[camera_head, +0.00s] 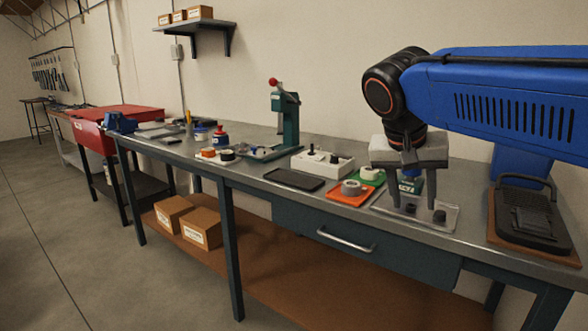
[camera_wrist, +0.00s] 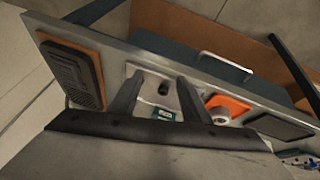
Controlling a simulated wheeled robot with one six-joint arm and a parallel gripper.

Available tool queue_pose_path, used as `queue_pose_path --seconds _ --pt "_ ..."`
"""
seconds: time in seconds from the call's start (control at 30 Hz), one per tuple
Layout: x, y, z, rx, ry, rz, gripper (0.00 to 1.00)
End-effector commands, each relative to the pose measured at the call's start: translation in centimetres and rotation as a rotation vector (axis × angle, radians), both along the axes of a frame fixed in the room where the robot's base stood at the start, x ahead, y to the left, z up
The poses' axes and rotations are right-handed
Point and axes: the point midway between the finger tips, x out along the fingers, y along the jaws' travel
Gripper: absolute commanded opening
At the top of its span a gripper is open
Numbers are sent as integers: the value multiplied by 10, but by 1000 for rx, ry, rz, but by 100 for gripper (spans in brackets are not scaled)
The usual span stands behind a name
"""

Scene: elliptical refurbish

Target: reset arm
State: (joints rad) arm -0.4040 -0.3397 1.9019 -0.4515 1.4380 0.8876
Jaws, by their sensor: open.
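My gripper (camera_head: 410,183) hangs over the right part of the workbench (camera_head: 262,183), pointing down, with its two dark fingers spread apart. In the head view, a small teal and white labelled item (camera_head: 409,186) with a blue top shows behind and between the fingers. The wrist view shows the item (camera_wrist: 165,114) near the gripper's base, between the open fingers (camera_wrist: 160,92); no contact with them is visible. A clear tray (camera_head: 440,222) with dark round parts lies below the gripper.
A black device on a brown board (camera_head: 506,239) stands right. A green press (camera_head: 290,120) stands at the back. A shelf (camera_head: 196,27) hangs on the wall.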

Motion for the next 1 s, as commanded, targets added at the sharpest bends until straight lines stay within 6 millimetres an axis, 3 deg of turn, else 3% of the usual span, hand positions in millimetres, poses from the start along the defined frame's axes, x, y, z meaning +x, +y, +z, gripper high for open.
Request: queue_pose_path --seconds 0.03,0.2,0.6,0.8,1.0 --pt "-15 -12 -15 18 16 32 43" --pt "-59 -33 -68 78 54 172 43" --pt "-149 -48 -188 172 14 433 43" --pt "-165 -47 -215 178 -16 487 43" --pt "-167 -47 -219 179 -19 495 43"
